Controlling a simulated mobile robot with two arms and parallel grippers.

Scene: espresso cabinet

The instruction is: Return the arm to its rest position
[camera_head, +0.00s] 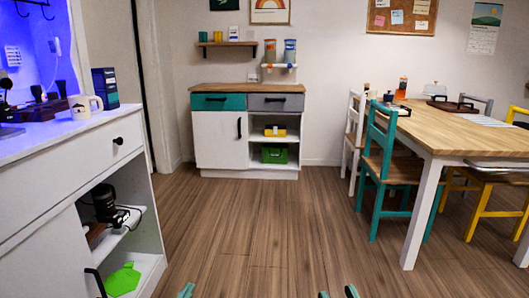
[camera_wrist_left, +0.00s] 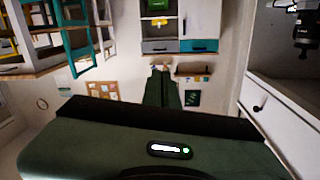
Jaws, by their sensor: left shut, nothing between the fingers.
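My left gripper (camera_head: 187,291) shows only as a small teal tip at the bottom edge of the head view, left of centre. In the left wrist view, its dark green fingers (camera_wrist_left: 160,72) lie together with nothing between them. My right gripper (camera_head: 337,292) shows as two separate tips at the bottom edge of the head view, with a gap between them and nothing seen in it. The rest of both arms is out of the head view.
A white cabinet (camera_head: 60,180) stands close on the left, with a mug (camera_head: 85,105) on top and a black appliance (camera_head: 106,204) on its shelf. A wooden table (camera_head: 455,132) and a teal chair (camera_head: 381,165) stand right. A sideboard (camera_head: 220,140) is at the back. The middle floor is clear.

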